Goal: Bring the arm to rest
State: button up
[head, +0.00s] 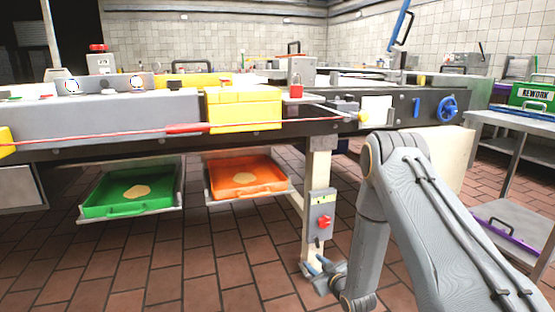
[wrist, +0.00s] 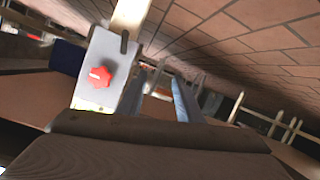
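My arm (head: 375,215) reaches in from the right of the head view, bends at a raised elbow and runs down toward the floor. My gripper (head: 322,268) hangs low, close to the foot of the cream machine leg (head: 317,165). In the wrist view, the two blue-grey fingers of my gripper (wrist: 160,92) stand apart. Nothing shows between them, so it looks open and empty. A grey switch box with a red knob (head: 324,222) is on the leg above my gripper. The box also shows just left of the fingers in the wrist view (wrist: 95,60).
A green tray (head: 95,211) and an orange tray (head: 222,195), each holding a pale flat piece, sit under the conveyor machine (head: 110,115). A metal table with a green REWORK box (head: 533,96) stands at right. The tiled floor in front is clear.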

jog(key=a+r+g, duration=0.3)
jog(key=a+r, duration=0.3)
jog(key=r, duration=0.1)
jog(key=s+a+r+g+h, duration=0.1)
jog(key=s+a+r+g, duration=0.1)
jog(key=s+a+r, duration=0.35)
jog(key=s+a+r+g+h, duration=0.1)
jog(key=s+a+r+g, duration=0.15)
jog(key=s+r, duration=0.45)
jog(key=s+r+g+h, duration=0.1)
jog(key=s+r+g, duration=0.3)
jog(key=s, duration=1.3)
jog(key=s+r+g, duration=0.2)
jog(key=s+r, duration=0.4)
jog(key=s, duration=1.2)
jog(key=d+r+m+h+p, duration=0.1)
jog(key=d+r+m+p, duration=0.2)
jog(key=d+r+p, duration=0.7)
jog(key=d+r+m+h+p, duration=0.1)
jog(key=d+r+m+p, duration=0.3)
jog(key=d+r+p, duration=0.6)
notch_tip(320, 180, up, 6)
jog(key=p, duration=1.2)
jog(key=shift+w+r+p, duration=0.15)
jog(key=shift+w+p, duration=0.15)
